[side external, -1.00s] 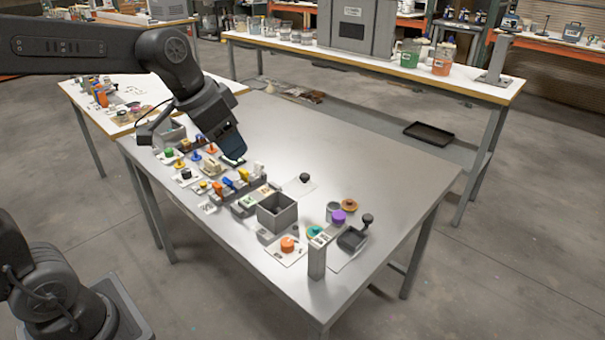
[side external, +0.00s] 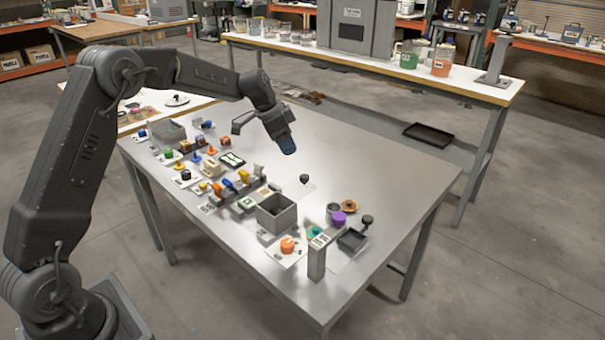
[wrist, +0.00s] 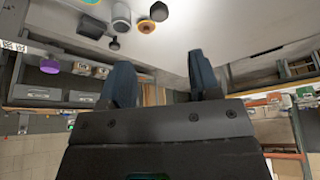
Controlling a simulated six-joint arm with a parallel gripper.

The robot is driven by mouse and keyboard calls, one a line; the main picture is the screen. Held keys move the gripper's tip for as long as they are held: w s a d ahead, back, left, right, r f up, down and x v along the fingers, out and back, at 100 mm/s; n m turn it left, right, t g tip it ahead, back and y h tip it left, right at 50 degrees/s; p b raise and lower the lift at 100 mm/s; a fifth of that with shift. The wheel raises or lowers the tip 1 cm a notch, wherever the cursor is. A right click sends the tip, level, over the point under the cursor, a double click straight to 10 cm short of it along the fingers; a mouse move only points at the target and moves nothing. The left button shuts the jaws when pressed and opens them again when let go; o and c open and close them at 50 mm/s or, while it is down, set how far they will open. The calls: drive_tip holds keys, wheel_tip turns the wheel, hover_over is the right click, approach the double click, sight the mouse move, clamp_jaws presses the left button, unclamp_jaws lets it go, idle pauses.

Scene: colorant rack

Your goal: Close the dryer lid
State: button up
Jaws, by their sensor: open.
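A small dark box (side external: 352,240) with a black knob (side external: 367,219) raised beside it stands at the right end of the steel table; it may be the dryer, but no label is readable. The box also shows in the wrist view (wrist: 92,27). I cannot tell the lid apart clearly. My gripper (side external: 288,147) hangs above the back middle of the table, left of and behind the box, touching nothing. In the wrist view its two dark blue fingers (wrist: 162,80) stand wide apart with nothing between them.
Near the box are a purple-capped item (side external: 339,218), an orange-brown disc (side external: 349,206) and a grey post (side external: 316,260). A grey open bin (side external: 277,214) stands left of them. Coloured parts crowd the table's left side. The back right of the table is clear.

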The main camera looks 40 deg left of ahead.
sight(304, 176)
drive_tip(key=x, duration=1.1)
drive_tip(key=shift+d+f, duration=0.1)
drive_tip(key=shift+f, duration=0.3)
clamp_jaws()
